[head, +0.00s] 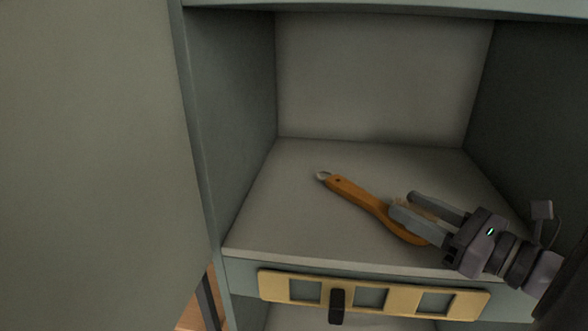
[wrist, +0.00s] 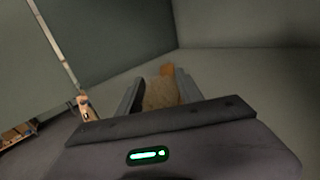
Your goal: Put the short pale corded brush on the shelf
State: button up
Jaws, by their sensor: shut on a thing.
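The brush (head: 361,197) has an orange-brown wooden handle with a small metal ring at its far left end. It lies slantwise over the shelf floor (head: 290,215) inside the cabinet; I cannot tell whether it touches the shelf. My gripper (head: 403,205) comes in from the right and is shut on the brush near its head. In the wrist view pale tan bristles (wrist: 161,93) show between the two fingers, with a bit of orange wood beyond. Most of the brush head is hidden by the fingers.
The cabinet's side walls (head: 235,110) and back wall (head: 380,80) enclose the shelf. A large panel (head: 90,150) stands at the left. A yellow strip with square openings (head: 270,284) and a dark knob (head: 337,305) sit below the shelf edge. The shelf's back and left are clear.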

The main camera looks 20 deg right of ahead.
jog(key=shift+s, duration=0.2)
jog(key=o, duration=1.4)
jog(key=shift+w+f, duration=0.15)
jog(key=shift+s+r, duration=0.2)
jog(key=shift+r, duration=0.05)
jog(key=b+v, duration=0.3)
jog(key=v, duration=0.8)
jog(key=shift+s+d, duration=0.1)
jog(key=shift+s, duration=0.25)
jog(key=shift+w, duration=0.1)
